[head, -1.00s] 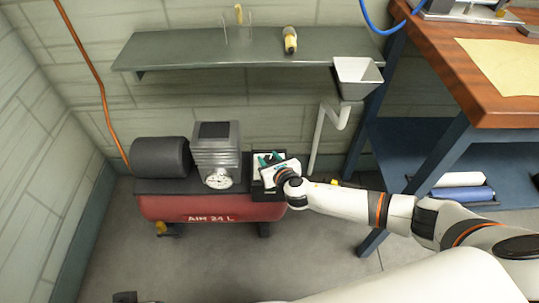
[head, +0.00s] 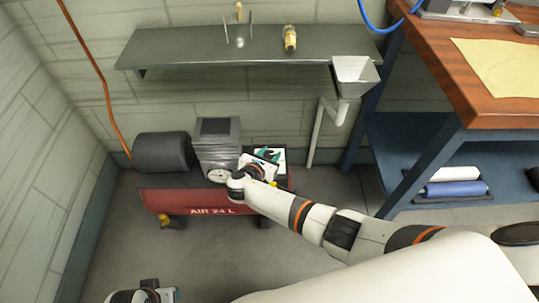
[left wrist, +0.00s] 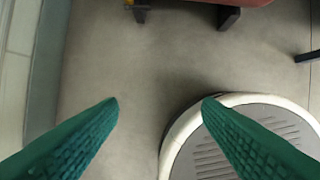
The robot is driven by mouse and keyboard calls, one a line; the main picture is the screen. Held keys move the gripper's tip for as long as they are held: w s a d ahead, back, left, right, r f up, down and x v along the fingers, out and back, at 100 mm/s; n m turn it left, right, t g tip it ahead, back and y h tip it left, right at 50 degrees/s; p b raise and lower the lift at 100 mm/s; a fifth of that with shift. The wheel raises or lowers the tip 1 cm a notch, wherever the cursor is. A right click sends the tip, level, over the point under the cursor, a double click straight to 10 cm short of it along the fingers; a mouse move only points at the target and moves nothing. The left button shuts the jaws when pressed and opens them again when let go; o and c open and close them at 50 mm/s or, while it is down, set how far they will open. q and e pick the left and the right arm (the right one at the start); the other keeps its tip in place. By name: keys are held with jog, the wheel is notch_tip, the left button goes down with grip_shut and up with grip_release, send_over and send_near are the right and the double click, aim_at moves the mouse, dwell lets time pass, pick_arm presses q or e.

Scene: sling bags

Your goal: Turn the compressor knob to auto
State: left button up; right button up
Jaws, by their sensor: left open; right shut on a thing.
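The red compressor (head: 180,200), marked AIR 24 L, stands on the floor by the back wall. Its control box (head: 282,158), with a pale face, is at its right end. My right gripper (head: 267,155) has its teal fingers at this box and is shut on the compressor knob, which the fingers and wrist hide. The knob's setting cannot be read. My left gripper (head: 158,293) is low at the bottom left of the head view, away from the compressor. The left wrist view shows its green fingers (left wrist: 160,102) wide apart with nothing between them.
A round gauge (head: 219,175) and a black cylinder (head: 163,152) are on the compressor. A grey shelf (head: 200,50) hangs above, with a funnel (head: 354,75) to its right. A workbench (head: 465,100) stands at right. The floor before the compressor is clear.

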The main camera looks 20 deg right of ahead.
jog(key=m+g+h+b, duration=0.2)
jog(key=m+g, duration=0.1)
jog(key=shift+f+m+h, duration=0.1)
jog(key=shift+m+h, duration=0.2)
pick_arm(q)
jog(key=v, duration=0.8)
jog(key=shift+a+t, duration=0.2)
jog(key=shift+t, duration=0.1)
pick_arm(e)
jog(key=shift+g, duration=0.3)
pick_arm(q)
jog(key=shift+w+r, duration=0.1)
jog(key=shift+w, duration=0.05)
pick_arm(e)
jog(key=o, duration=1)
